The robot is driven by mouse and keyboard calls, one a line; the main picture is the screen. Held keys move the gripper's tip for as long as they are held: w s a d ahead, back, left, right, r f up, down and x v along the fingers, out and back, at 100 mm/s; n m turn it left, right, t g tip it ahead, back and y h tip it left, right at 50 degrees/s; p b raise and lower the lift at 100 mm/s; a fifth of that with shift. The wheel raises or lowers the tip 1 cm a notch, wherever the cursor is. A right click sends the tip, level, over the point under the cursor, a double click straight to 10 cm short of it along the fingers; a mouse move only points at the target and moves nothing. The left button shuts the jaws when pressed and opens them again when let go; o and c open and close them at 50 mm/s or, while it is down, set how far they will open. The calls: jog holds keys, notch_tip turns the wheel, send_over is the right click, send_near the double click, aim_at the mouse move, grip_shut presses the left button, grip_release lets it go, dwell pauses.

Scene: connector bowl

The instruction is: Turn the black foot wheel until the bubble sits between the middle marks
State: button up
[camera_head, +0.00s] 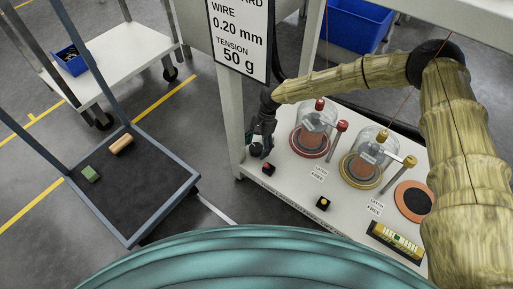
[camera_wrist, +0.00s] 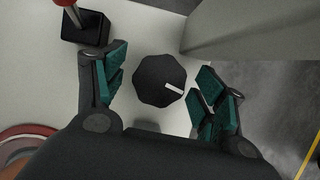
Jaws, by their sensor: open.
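The black foot wheel (camera_wrist: 158,82) is a faceted dark knob with a white mark pointing right and slightly down. It lies between the teal-padded fingers of my gripper (camera_wrist: 157,92) in the wrist view, with a gap on both sides. In the head view my gripper (camera_head: 260,143) points down at the left end of the white bench and mostly hides the wheel.
A black box with a red lever (camera_wrist: 85,26) stands left of the wheel in the wrist view. A white post (camera_wrist: 250,25) rises to the right. Two glass domes (camera_head: 310,125) (camera_head: 368,158) stand on the bench.

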jog(key=shift+c, duration=0.3)
jog(key=c, duration=1)
jog(key=shift+r+m+p, duration=0.2)
jog(key=shift+m+p, duration=0.2)
jog(key=shift+p, duration=0.45)
jog(key=shift+m+y+p, duration=0.3)
jog(key=shift+m+p, duration=0.3)
jog(key=shift+p, duration=0.3)
jog(key=shift+f+m+t+y+p, duration=0.25)
jog(key=shift+m+t+p, duration=0.35)
jog(key=shift+m+p, duration=0.45)
jog(key=o, duration=1.1)
jog(key=shift+c, duration=0.2)
